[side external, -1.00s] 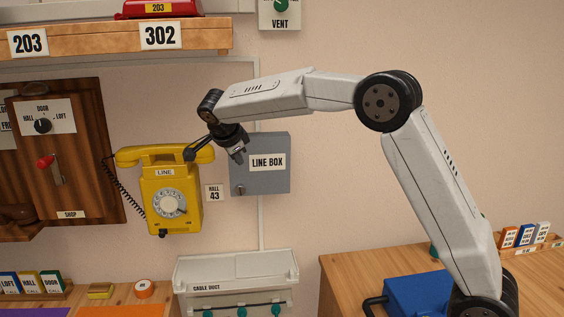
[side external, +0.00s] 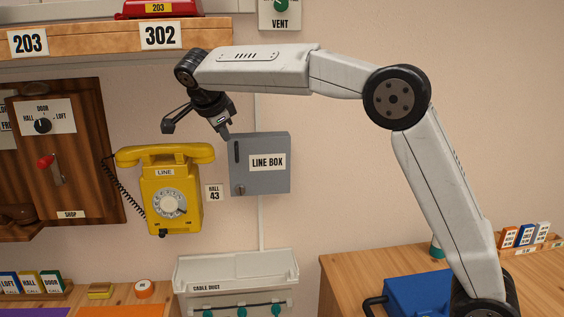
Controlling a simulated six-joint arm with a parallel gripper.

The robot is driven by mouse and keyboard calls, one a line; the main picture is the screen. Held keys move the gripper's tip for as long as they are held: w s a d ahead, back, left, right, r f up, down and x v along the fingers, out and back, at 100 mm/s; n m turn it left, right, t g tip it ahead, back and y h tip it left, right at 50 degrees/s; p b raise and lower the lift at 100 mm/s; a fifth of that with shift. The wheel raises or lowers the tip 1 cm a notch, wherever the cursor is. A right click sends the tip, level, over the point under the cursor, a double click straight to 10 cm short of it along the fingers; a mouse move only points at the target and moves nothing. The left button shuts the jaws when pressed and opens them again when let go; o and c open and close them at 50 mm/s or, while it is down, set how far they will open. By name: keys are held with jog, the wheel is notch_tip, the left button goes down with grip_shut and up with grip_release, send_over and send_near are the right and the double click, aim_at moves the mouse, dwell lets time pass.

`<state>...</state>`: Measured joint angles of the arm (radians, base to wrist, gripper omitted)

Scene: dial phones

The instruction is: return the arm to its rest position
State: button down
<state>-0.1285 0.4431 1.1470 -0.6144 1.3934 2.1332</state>
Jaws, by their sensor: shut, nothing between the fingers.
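My gripper (side external: 224,131) hangs from my raised arm, pointing down and slightly right, its tips just above the upper left corner of the grey line box (side external: 262,180). It is shut with nothing in it. A dark part beside the gripper sticks out to the left, above the yellow phone's handset. The yellow dial phone (side external: 172,190) is on the wall to the lower left, its handset (side external: 165,154) lying across the top. My gripper is apart from the phone.
A wooden shelf (side external: 110,40) with number labels and a red phone (side external: 160,9) is at upper left. A wooden panel (side external: 85,150) with switches is at left. A cable duct (side external: 237,270) and a blue case (side external: 417,293) are below. The wall at right is clear.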

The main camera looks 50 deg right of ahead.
jog(key=s+a+f+n+y, duration=0.1)
jog(key=s+f+n+y, duration=0.1)
jog(key=s+f+n, duration=0.35)
jog(key=s+a+f+n+y, duration=0.1)
jog(key=s+f+n+y, duration=0.15)
jog(key=f+n, duration=0.6)
jog(key=s+a+f+n+y, duration=0.1)
jog(key=s+f+n+y, duration=0.1)
jog(key=s+f+n, duration=0.6)
jog(key=s+f, duration=0.6)
jog(key=s, duration=0.4)
